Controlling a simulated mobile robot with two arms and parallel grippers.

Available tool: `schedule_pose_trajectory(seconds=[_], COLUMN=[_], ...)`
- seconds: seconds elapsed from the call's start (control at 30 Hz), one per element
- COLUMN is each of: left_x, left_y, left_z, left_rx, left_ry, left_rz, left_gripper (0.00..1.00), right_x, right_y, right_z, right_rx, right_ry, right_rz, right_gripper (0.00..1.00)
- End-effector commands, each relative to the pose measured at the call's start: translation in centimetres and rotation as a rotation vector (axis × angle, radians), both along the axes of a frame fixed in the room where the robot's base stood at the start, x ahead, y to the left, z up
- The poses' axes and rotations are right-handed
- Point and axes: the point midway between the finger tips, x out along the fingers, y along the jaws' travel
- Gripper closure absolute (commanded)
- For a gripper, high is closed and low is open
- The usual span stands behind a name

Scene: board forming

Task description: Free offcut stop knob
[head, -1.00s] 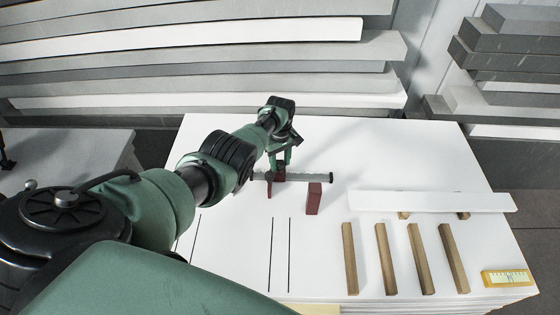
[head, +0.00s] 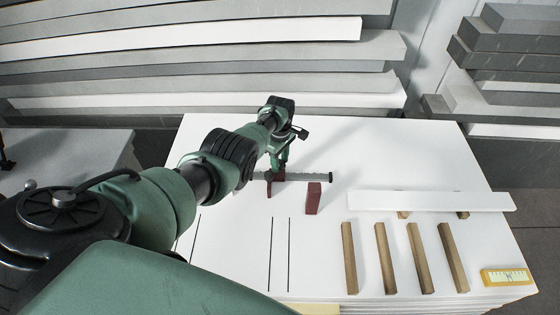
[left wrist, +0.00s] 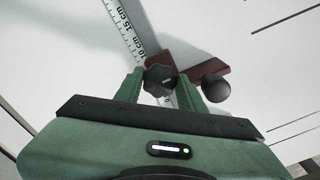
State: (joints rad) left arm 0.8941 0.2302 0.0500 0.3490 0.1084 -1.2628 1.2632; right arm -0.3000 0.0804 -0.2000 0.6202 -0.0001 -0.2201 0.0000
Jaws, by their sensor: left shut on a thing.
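My left gripper (head: 279,168) reaches down to a graduated metal bar (head: 308,178) with dark red jaws, lying on the white board stack. In the left wrist view my left gripper (left wrist: 160,84) is shut on a black lobed knob (left wrist: 158,78), one green finger on either side. The knob sits beside the centimetre scale of the bar (left wrist: 134,35), near a dark red jaw (left wrist: 205,68). A dark round ball (left wrist: 216,88) stands right of the gripper. In the head view the larger red jaw (head: 314,197) is right of the gripper; the knob is hidden there.
Several wooden strips (head: 386,258) lie on the right of the board (head: 230,270), below a white strip (head: 430,201) lying crosswise. A yellow scale piece (head: 506,277) is at the right front corner. Dark lines mark the board's front left.

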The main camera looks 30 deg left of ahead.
Motion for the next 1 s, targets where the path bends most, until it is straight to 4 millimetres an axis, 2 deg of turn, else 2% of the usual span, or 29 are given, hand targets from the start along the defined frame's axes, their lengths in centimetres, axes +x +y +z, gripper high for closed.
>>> schedule_pose_trajectory(seconds=[0.17, 0.2, 0.27, 0.53, 0.63, 0.8, 1.0], left_x=[0.3, 0.3, 0.3, 0.1, 0.2, 0.1, 0.2], left_y=[0.2, 0.2, 0.2, 0.1, 0.1, 0.1, 0.1], left_z=[0.3, 0.3, 0.3, 0.1, 0.7, 3.5, 6.3], left_rx=[0.002, 0.002, 0.003, 0.001, 0.001, 0.001, 0.002], left_ry=[-0.009, -0.009, -0.007, -0.003, -0.005, -0.006, -0.007], left_rz=[0.003, 0.003, 0.002, 0.000, 0.000, 0.000, 0.000], left_gripper=[1.00, 0.52, 0.39, 0.39, 0.39, 0.39, 0.39], right_x=[0.0, 0.0, 0.0, 0.0, 0.0, 0.0, 0.0], right_y=[0.0, 0.0, 0.0, 0.0, 0.0, 0.0, 0.0], right_z=[0.0, 0.0, 0.0, 0.0, 0.5, 2.4, 3.0], right_rx=[0.000, 0.000, 0.000, 0.000, 0.000, 0.000, 0.000], right_ry=[0.000, 0.000, 0.000, 0.000, 0.000, 0.000, 0.000], right_rz=[0.000, 0.000, 0.000, 0.000, 0.000, 0.000, 0.000], right_gripper=[0.64, 0.64, 0.64, 0.64, 0.64, 0.64, 0.64])
